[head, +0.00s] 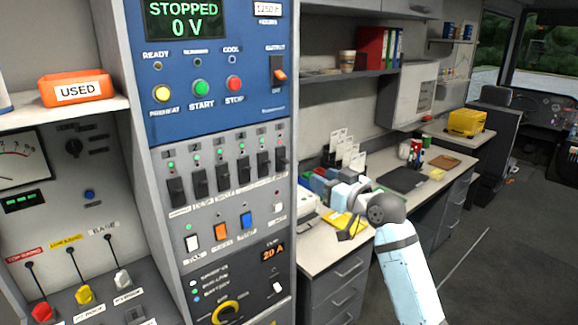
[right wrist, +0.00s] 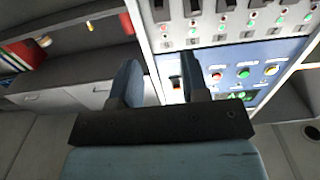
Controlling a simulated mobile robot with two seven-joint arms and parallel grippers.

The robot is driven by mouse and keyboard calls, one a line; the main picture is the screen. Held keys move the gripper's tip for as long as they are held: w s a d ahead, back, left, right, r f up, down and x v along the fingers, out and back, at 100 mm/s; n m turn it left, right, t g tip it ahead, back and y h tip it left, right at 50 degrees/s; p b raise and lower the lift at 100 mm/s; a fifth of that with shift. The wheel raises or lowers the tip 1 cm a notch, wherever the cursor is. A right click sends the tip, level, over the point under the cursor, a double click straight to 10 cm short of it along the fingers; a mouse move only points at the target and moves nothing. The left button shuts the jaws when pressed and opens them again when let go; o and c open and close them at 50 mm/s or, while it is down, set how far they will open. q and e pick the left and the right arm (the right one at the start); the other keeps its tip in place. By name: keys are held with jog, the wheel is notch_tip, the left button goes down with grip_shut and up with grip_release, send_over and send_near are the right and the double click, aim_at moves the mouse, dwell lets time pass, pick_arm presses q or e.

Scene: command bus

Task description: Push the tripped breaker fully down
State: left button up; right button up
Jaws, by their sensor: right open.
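A row of black breaker levers (head: 223,177) sits on the grey panel under the blue generator panel, each with a small lamp above it. The rightmost lever (head: 281,158) looks a little higher than its neighbours, but I cannot tell for sure which breaker is tripped. My right gripper (head: 350,226) is to the right of the panel, over the desk and apart from the levers. In the right wrist view my right gripper (right wrist: 161,78) is open with nothing between its fingers. That view shows the panel upside down, with breaker levers (right wrist: 192,8) at its top. My left gripper is out of view.
The blue panel (head: 205,60) reads STOPPED, 0 V. A shelf with an orange bin (head: 76,88) marked USED stands at left. A desk (head: 335,255) with a yellow item, dark mat and cups runs along the right. The floor at right is clear.

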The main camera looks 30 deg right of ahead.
aim_at(288, 162)
jog(key=w+p, duration=0.1)
jog(key=w, duration=0.3)
jog(key=w+p, duration=0.1)
jog(key=w, duration=0.3)
jog(key=w+a+p, duration=0.1)
jog(key=w, duration=0.4)
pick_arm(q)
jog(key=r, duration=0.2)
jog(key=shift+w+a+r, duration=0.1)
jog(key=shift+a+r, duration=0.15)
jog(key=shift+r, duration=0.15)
pick_arm(e)
jog(key=shift+w+f, duration=0.15)
jog(key=shift+w, duration=0.2)
jog(key=shift+c, duration=0.4)
